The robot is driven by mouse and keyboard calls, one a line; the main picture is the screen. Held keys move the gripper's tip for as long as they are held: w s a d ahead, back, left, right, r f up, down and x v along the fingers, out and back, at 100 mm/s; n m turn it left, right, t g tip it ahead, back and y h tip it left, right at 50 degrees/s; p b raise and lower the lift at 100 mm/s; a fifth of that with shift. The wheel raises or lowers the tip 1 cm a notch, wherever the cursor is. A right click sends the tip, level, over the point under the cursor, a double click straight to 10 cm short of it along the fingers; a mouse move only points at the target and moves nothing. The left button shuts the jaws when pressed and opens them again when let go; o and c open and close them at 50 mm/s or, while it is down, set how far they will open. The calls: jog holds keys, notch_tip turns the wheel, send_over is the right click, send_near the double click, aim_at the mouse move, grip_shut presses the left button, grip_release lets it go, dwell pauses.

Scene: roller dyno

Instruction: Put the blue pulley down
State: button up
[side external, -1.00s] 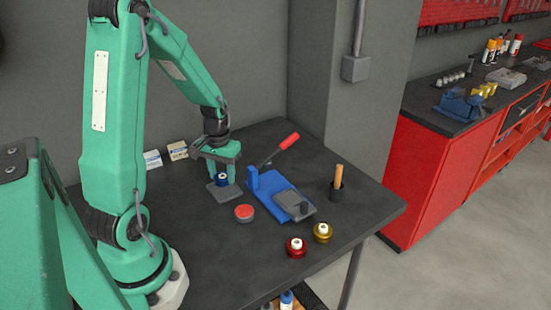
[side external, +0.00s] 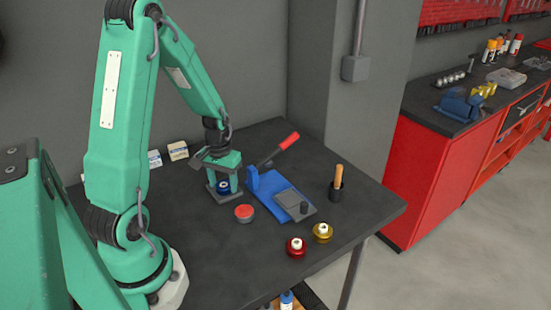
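The blue pulley (side external: 223,187) has a pale centre and sits low between the fingers of my gripper (side external: 223,190). My gripper points down with a finger on each side and appears shut on the pulley. The grey square plate (side external: 229,199) is directly below, mostly hidden by the gripper. The pulley is at or very close to the plate; I cannot tell whether it touches.
To the right stands a blue press (side external: 277,192) with a red-handled lever (side external: 289,141). A red-topped round tin (side external: 244,212) is just in front. Small boxes (side external: 178,150) lie behind.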

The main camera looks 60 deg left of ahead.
aim_at(225, 186)
jog(key=shift+r, duration=0.15)
notch_tip(225, 186, up, 12)
dwell(0.8)
dwell(0.5)
jog(key=s+d+r+m+t, duration=0.2)
jog(key=d+r, duration=0.3)
jog(key=d, duration=0.4)
jog(key=s+d+r+m+t, duration=0.3)
jog(key=d+r, duration=0.3)
jog(key=d, duration=0.4)
jog(key=shift+s+d+r+m+t, duration=0.25)
jog(key=shift+s+m, duration=0.25)
jog(key=shift+m, duration=0.4)
